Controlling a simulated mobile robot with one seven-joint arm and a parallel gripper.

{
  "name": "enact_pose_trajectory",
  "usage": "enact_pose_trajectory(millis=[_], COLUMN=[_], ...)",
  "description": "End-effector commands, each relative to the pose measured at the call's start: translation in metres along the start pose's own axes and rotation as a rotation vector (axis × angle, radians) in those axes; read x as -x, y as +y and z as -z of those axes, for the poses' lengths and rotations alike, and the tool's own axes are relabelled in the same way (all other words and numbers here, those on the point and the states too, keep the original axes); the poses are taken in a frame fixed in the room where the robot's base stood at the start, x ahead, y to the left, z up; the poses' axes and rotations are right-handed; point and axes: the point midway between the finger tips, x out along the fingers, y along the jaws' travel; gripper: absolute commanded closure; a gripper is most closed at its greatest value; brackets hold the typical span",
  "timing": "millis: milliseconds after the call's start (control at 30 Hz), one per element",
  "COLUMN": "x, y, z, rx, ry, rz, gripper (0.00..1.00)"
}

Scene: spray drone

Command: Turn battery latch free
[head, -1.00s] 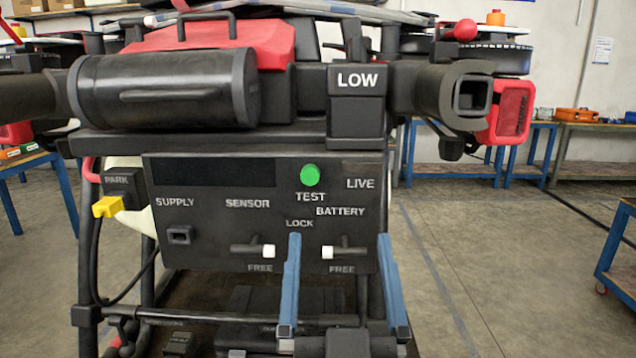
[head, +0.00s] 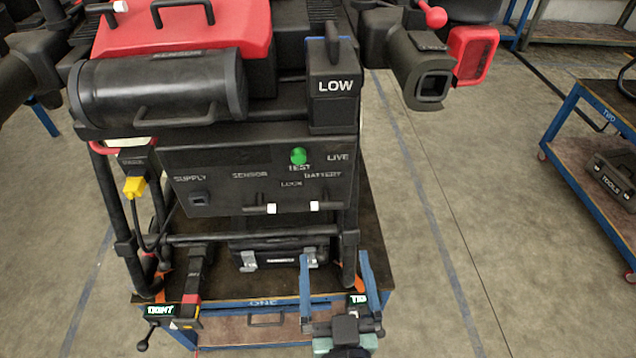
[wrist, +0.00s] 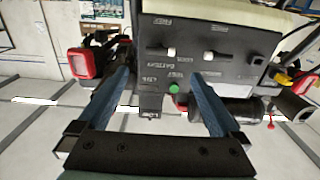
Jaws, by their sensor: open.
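The battery latch (head: 314,206) is a short dark bar with a white tip, on the dark control panel (head: 240,180) under the word BATTERY. It lies about level, its white tip to the left. In the wrist view, turned upside down, the battery latch (wrist: 172,53) is left of the sensor latch (wrist: 208,55). The sensor latch (head: 271,208) is a like bar, also level. My gripper (head: 334,256) is open and empty, with two blue fingers, below and in front of the panel, apart from both latches. It also shows in the wrist view (wrist: 158,75).
A black battery block marked LOW (head: 333,100) stands above the panel, beside a black cylinder (head: 160,90). A green TEST button (head: 298,156) is on the panel. The drone stands on a blue-framed cart (head: 225,310). A second blue cart (head: 590,150) stands right; floor between is clear.

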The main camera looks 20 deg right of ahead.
Motion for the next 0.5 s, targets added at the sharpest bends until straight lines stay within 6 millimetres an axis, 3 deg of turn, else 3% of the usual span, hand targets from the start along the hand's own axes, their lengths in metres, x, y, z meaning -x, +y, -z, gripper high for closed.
enact_pose_trajectory(millis=[167,500], x=[-0.013,-0.071], y=[0.000,-0.001], z=[0.000,0.002], rx=[0.000,-0.001], ry=[0.001,0.002], rz=[0.000,0.001], gripper=[0.00,0.00])
